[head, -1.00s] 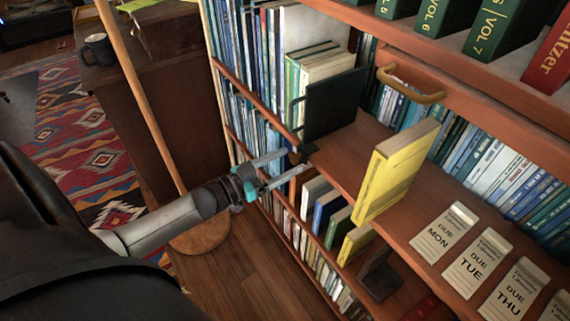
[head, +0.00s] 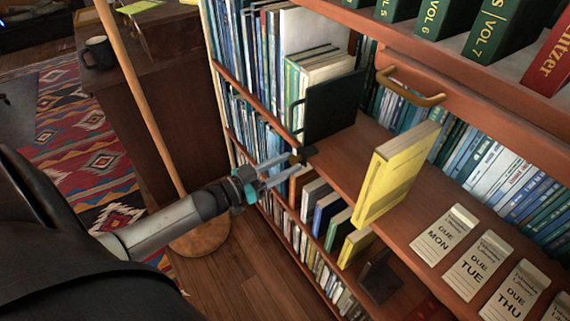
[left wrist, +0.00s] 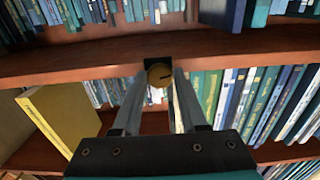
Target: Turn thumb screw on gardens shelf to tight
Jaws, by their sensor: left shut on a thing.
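The thumb screw (left wrist: 160,75) is a round brass knob with a dark slot, under a dark bracket at the shelf's front edge in the left wrist view. In the head view, the black bookend (head: 333,106) stands on the shelf (head: 345,150) above that spot. My left gripper (head: 297,162) reaches in from the left, and its fingers are shut on the screw. The wrist view shows one finger on each side of the knob (left wrist: 158,86). The slot looks nearly level, tilted slightly. My right gripper is not in view.
A yellow book (head: 396,175) stands on the shelf, right of the bookend. Due-date cards (head: 445,234) lie along the front. A wooden handle (head: 410,87) juts out above. A wooden pole (head: 140,95) stands left, near my arm.

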